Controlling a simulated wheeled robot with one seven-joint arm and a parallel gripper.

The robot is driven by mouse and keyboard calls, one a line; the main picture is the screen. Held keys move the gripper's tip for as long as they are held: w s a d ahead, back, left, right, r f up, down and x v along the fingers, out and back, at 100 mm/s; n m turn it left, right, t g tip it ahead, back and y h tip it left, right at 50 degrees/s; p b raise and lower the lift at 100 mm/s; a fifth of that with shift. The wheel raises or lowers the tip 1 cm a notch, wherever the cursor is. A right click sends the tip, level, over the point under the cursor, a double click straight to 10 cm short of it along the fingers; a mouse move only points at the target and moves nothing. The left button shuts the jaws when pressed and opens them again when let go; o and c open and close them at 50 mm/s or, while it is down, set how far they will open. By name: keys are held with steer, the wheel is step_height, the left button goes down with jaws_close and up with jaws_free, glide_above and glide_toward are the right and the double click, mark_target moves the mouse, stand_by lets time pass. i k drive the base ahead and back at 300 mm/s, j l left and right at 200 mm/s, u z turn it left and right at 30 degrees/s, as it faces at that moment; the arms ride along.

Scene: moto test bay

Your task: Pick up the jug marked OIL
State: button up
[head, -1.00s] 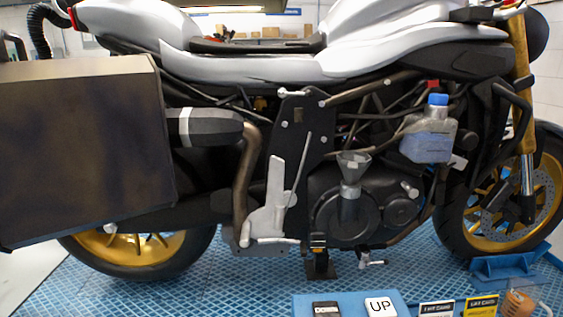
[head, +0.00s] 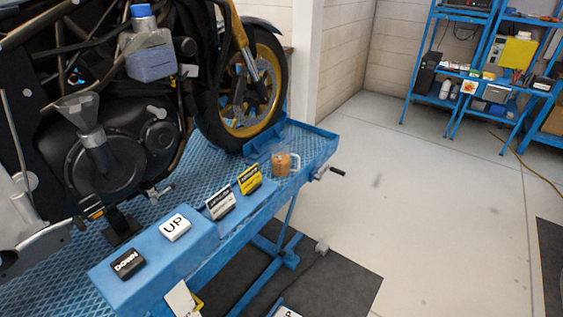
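No lettering OIL can be read in the head view. My gripper is not in view.
A motorcycle (head: 120,150) stands on the lift table, with a funnel (head: 82,115) and a blue-capped reservoir (head: 149,60) on it. The UP button (head: 175,227) and DOWN button (head: 128,263) sit in front. Pale floor (head: 420,190) lies open between lift and shelves.

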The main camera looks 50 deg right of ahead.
mark_target(284, 161)
steer(key=i+l, duration=0.1)
steer(key=l, duration=0.3)
steer(key=i+l, duration=0.15)
steer(key=l, duration=0.2)
steer(key=i+l, duration=0.1)
steer(key=l, duration=0.3)
steer(key=i+l, duration=0.1)
steer(key=l, duration=0.3)
steer(key=i+l, duration=0.1)
steer(key=l, duration=0.3)
steer(key=z, duration=0.05)
